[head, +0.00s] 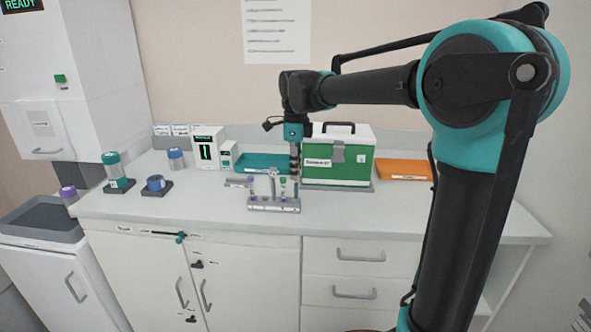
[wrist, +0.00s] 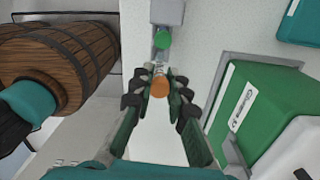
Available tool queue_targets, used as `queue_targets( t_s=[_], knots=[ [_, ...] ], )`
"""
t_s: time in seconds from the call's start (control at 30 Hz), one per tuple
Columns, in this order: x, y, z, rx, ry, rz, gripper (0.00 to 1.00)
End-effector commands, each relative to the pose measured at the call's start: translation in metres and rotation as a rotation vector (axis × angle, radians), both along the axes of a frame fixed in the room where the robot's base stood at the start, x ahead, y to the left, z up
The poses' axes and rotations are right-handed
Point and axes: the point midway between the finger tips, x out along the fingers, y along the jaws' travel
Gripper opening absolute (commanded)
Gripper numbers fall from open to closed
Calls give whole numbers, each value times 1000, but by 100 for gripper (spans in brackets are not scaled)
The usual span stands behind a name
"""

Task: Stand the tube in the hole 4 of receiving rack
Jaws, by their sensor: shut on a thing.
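My gripper (wrist: 160,88) is shut on a tube with an orange cap (wrist: 158,86), seen from above in the wrist view. In the head view my gripper (head: 294,172) is low at the right end of a grey rack (head: 273,205). A green-capped tube (wrist: 162,40) stands just beyond the held tube, and a grey block (wrist: 168,12) lies past it. The head view also shows a green cap (head: 283,181) and a purple cap (head: 250,180) at the rack. The held tube's lower end is hidden, so I cannot tell whether it is in a hole. Hole numbers are unreadable.
A green box with a white lid (head: 338,158) stands close behind and right of my gripper. A teal tray (head: 262,161) and an orange tray (head: 402,169) lie at the back. A wooden barrel-like shape (wrist: 75,50) fills the left of the wrist view. The front counter strip is clear.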

Motion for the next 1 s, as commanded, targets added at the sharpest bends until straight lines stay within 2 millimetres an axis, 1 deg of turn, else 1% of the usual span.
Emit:
queue_targets(
  t_s=[0.47, 1.0],
  knots=[
    [0, 0, -3, 0, 0, 0, 0],
    [0, 0, -14, 0, 0, 0, 0]
  ],
)
